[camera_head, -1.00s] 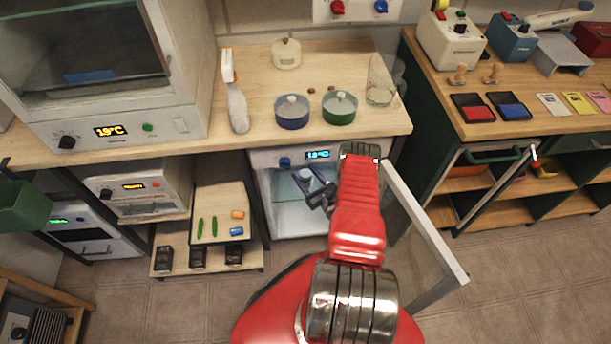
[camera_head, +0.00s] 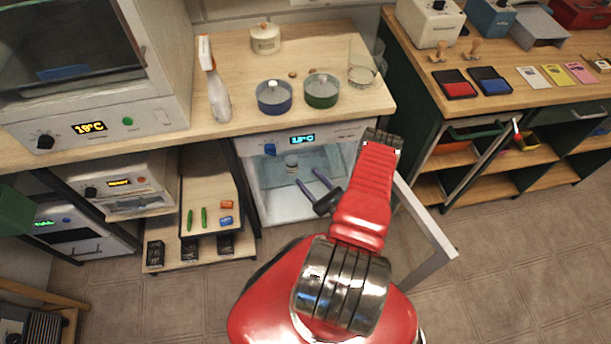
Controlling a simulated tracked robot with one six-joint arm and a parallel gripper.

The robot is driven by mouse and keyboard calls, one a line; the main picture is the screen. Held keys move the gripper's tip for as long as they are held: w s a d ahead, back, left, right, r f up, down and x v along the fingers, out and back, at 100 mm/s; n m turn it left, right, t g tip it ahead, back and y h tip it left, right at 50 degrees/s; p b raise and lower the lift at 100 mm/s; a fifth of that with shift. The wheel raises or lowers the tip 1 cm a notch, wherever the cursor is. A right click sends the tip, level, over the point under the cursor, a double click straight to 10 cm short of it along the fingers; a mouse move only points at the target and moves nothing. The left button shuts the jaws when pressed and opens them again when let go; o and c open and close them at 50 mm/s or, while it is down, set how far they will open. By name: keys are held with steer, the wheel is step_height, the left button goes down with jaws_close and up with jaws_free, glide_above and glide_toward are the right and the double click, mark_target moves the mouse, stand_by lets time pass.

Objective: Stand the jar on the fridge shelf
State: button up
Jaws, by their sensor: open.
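The small fridge (camera_head: 284,208) under the wooden counter has its door (camera_head: 428,222) swung open to the right. A small jar with a pale lid (camera_head: 291,162) is inside it, towards the back, and looks upright. What lies directly under the jar is too small to tell for sure. My gripper (camera_head: 307,176) is at the fridge opening, with its two dark fingers spread and pointing inward. The fingers are empty and sit in front of and below the jar in the picture, apart from it.
The open door stands close to the right of my arm. On the counter above are a spray bottle (camera_head: 214,88), a blue pot (camera_head: 274,97), a green pot (camera_head: 321,90) and a glass beaker (camera_head: 362,70). A low shelf with small items (camera_head: 209,210) stands left of the fridge.

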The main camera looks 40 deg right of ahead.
stand_by(0.9)
steer(key=w+a+r+n+g+y, duration=0.2)
steer(key=w+a+r+n+y, duration=0.3)
steer(key=a+r+n+y, duration=0.65)
steer(key=s+a+r+n+g+y, duration=0.25)
steer(key=a+r+n+g, duration=0.3)
steer(key=a+r, duration=0.4)
steer(key=s+a+r+n+g+y, duration=0.1)
steer(key=a+r+n+g+y, duration=0.25)
steer(key=a+r+g, duration=0.55)
steer(key=s+a+r+n+t+h, duration=0.1)
steer(key=s+r+n+h, duration=0.3)
steer(key=r, duration=0.6)
steer(key=s+a+r+n+t+h, duration=0.1)
steer(key=s+r+n+h, duration=0.3)
steer(key=r, duration=0.6)
steer(key=s+a+r+n+t+h, duration=0.1)
steer(key=s+r+n+t+h, duration=0.1)
steer(key=s+r+n+h, duration=0.2)
steer(key=shift+s+a+r+n+h, duration=0.2)
steer(key=shift+r+n+h, duration=1.45)
steer(key=shift+r+n, duration=1.25)
steer(key=shift+r+m, duration=0.3)
steer(key=shift+m, duration=0.05)
steer(key=shift+c, duration=0.2)
